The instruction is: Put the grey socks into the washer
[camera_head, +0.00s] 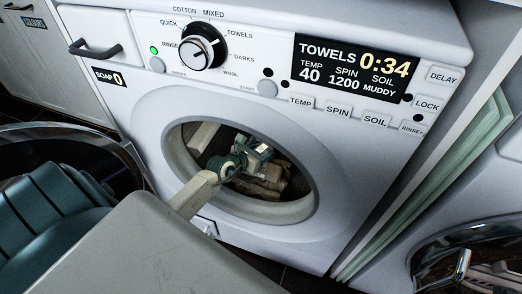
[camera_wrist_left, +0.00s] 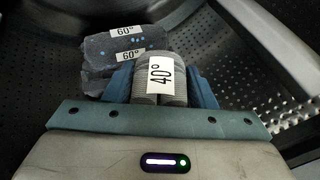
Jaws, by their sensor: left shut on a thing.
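The white washer (camera_head: 345,150) stands in front of me, with its round drum opening (camera_head: 305,205) uncovered. My left arm reaches through this opening, and my left gripper (camera_head: 252,160) is inside the drum. In the left wrist view, my left gripper (camera_wrist_left: 161,88) is shut on the grey socks (camera_wrist_left: 172,62), a ribbed grey bundle with a white 40° tag. Dark blue-grey cloth (camera_wrist_left: 97,48) with 60° tags lies in the drum, just beyond and left of the grey socks. My right gripper is out of view.
The washer's round door (camera_head: 60,140) hangs open at the left. The perforated drum wall (camera_wrist_left: 235,60) curves around my left gripper. Pale light-coloured cloth (camera_head: 270,180) lies in the drum. Greenish panels (camera_head: 430,190) and another machine (camera_head: 470,240) stand at the right.

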